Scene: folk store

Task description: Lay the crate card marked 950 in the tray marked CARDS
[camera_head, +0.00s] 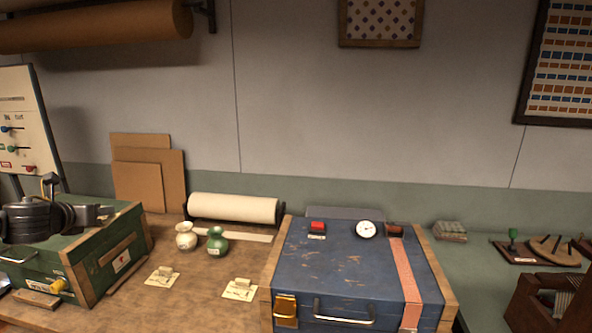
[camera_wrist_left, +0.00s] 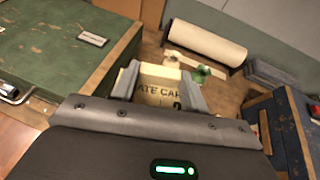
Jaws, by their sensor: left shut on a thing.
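My left gripper (camera_head: 104,211) is above the green crate at the left in the head view. In the left wrist view, the left gripper (camera_wrist_left: 160,88) is shut on a cream crate card (camera_wrist_left: 158,82). Its printing reads in part "ATE CAR"; the number below is mostly hidden, so I cannot read 950. In the head view the held card is not clearly visible. Two pale cards (camera_head: 163,275) (camera_head: 240,290) with small blocks on them lie on the wooden table. I cannot make out a tray marked CARDS. My right gripper is not in view.
The green crate (camera_head: 100,262) stands at left, the blue case (camera_head: 340,268) at centre right. Two small vases (camera_head: 187,236) (camera_head: 217,241) and a paper roll (camera_head: 233,207) stand behind the cards. A dark wooden box (camera_head: 545,305) is at lower right.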

